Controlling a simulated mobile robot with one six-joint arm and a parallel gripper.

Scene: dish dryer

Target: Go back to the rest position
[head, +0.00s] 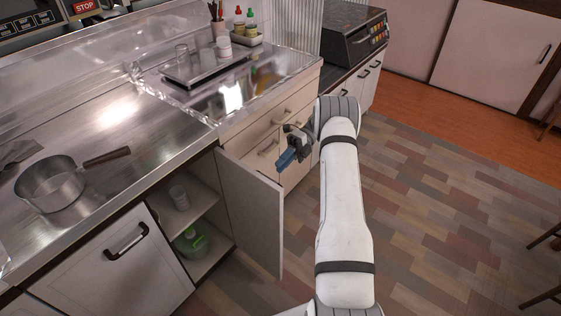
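My gripper (288,158) is at the end of my white arm, which reaches forward from the bottom of the head view. It has a dark body and bluish fingers pointing down and left. It is near the top of the open cabinet door (250,215) and in front of the drawer fronts. I cannot tell if it touches either one. The finger gap does not show clearly, and I see no object in the fingers.
A pan (52,184) sits on the steel counter. A tray (205,68) and bottles stand further back. The patterned floor (440,210) at right is mostly clear.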

